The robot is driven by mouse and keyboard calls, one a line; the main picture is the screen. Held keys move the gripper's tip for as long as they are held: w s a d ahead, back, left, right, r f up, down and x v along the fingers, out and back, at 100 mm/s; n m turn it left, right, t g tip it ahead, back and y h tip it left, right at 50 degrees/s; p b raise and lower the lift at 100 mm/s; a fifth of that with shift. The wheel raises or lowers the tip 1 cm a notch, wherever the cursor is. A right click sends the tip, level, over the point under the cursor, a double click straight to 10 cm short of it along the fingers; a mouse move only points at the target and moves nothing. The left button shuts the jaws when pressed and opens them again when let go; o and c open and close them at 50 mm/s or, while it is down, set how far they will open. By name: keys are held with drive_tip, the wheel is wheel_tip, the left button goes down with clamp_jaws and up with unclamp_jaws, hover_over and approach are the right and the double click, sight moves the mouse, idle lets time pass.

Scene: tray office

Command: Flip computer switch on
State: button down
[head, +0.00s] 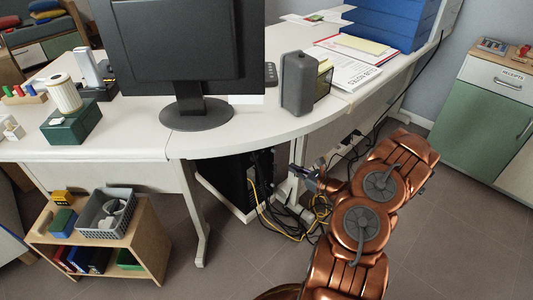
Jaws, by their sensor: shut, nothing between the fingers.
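A black computer tower (228,179) stands under the desk in a light-coloured holder. Its switch cannot be made out at this size and in the shade. My gripper (301,172) is at the end of my copper-coloured arm, just right of the tower and below the desk's curved front edge. It is small in view and looks shut and empty. Whether it touches anything there cannot be told. A black monitor (180,45) stands on the desk above, seen from the back.
The white desk (240,125) overhangs the tower. Loose black and yellow cables (283,218) hang and lie beside my gripper. A desk leg (200,220) stands to the left. A low wooden shelf (148,240) is at lower left, a green cabinet (487,117) at right.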

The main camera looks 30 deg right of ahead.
drive_tip(key=shift+d, duration=0.1)
drive_tip(key=b+x, duration=0.4)
drive_tip(key=x, duration=1)
idle(0.4)
